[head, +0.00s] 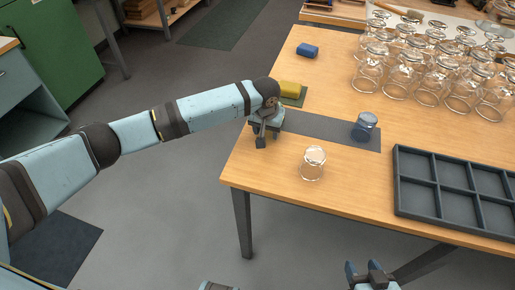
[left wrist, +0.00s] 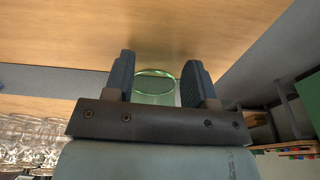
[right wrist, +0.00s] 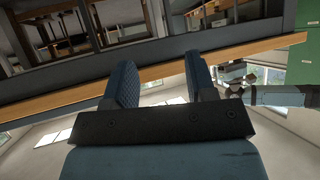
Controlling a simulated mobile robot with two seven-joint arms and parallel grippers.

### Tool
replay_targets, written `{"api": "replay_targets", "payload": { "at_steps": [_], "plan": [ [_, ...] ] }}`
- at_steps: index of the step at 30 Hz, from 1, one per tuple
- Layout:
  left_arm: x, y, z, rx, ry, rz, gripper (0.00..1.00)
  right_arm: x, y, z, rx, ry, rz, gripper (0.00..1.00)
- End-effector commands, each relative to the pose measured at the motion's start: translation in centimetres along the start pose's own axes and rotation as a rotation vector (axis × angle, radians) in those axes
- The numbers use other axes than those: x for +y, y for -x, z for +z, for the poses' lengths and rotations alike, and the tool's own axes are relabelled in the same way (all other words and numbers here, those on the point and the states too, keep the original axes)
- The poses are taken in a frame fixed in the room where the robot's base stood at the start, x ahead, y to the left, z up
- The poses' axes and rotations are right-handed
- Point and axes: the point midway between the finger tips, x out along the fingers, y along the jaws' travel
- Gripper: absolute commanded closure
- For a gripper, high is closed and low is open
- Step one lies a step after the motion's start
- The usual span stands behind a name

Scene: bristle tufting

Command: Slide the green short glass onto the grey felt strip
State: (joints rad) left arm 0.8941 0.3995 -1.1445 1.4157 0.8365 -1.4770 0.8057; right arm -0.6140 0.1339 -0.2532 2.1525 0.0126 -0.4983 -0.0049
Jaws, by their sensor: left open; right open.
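The green short glass (left wrist: 155,88) shows in the left wrist view between the two fingers of my left gripper (left wrist: 160,80). The fingers stand apart on either side of it, and I cannot tell whether they touch it. In the head view my left gripper (head: 263,132) is low at the table's left edge and hides the glass. The grey felt strip (head: 318,128) runs right from beside this gripper. Whether the glass rests on the strip's end is unclear. My right gripper (head: 370,274) is open and empty, in front of the table edge.
A bluish glass (head: 366,124) stands at the strip's right end. A clear glass (head: 313,163) stands in front of it. A grey compartment tray (head: 398,180) is at right.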

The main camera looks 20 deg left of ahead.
Motion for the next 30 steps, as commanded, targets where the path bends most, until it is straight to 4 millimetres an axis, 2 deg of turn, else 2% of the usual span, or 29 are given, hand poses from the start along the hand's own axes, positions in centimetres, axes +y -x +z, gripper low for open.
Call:
{"api": "replay_targets", "payload": {
  "at_steps": [1,20,26,30],
  "plan": [
    [-0.1,-0.5,0.0,-0.006,0.002,-0.003,0.49,0.0,-0.1,0.1,0.000,0.000,0.000,0.49],
    [-0.1,-1.0,-3.2,-0.006,0.003,-0.003,0.49,0.0,-0.3,0.5,-0.001,0.000,0.000,0.49],
    [-0.1,-0.9,-3.1,-0.006,0.001,-0.003,0.49,0.0,-0.3,0.5,-0.002,-0.002,0.000,0.49],
    [-0.1,-1.0,-3.1,-0.007,0.001,-0.003,0.49,0.2,-0.7,1.7,-0.021,-0.007,0.002,0.49]
  ]
}}
